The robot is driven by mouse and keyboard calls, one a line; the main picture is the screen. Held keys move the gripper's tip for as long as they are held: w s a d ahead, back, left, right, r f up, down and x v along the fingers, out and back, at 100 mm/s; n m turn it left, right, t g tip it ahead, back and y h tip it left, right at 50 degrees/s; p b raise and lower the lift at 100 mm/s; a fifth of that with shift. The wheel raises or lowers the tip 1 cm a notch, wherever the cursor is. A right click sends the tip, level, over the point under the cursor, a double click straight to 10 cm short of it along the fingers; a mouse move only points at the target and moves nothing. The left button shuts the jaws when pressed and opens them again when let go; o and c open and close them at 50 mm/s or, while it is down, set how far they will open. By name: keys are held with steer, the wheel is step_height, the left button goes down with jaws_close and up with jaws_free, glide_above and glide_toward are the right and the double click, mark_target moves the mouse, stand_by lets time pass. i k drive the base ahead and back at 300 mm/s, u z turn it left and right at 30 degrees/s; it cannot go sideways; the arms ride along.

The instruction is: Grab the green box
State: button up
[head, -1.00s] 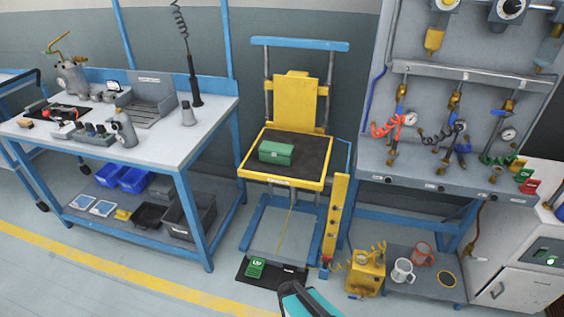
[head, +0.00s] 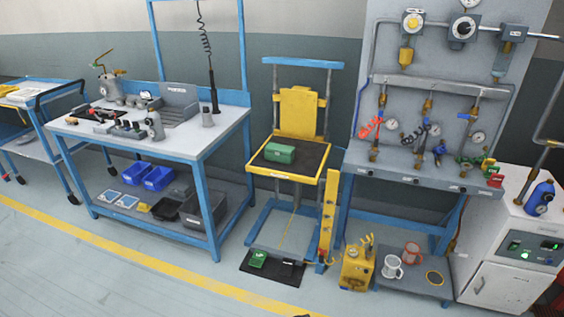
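A green box (head: 280,153) with a lid rests on the dark mat on top of a yellow-rimmed lift platform (head: 262,171), left of the platform's middle. The lift has a yellow back plate and a blue base. The box looks closed and nothing touches it. My gripper does not show in the head view.
A green foot pedal (head: 258,259) sits on a black mat at the lift's foot. A workbench (head: 170,150) with tools stands left, a gauge panel (head: 440,95) right. A yellow canister (head: 355,268) and mugs stand low at right. The front floor is clear.

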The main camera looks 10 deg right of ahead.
mark_target(273, 153)
steer(key=k, duration=0.1)
steer(key=u, duration=0.25)
steer(key=i, duration=0.65)
steer(key=u, duration=0.6)
steer(key=i, duration=1.05)
steer(key=u, duration=0.2)
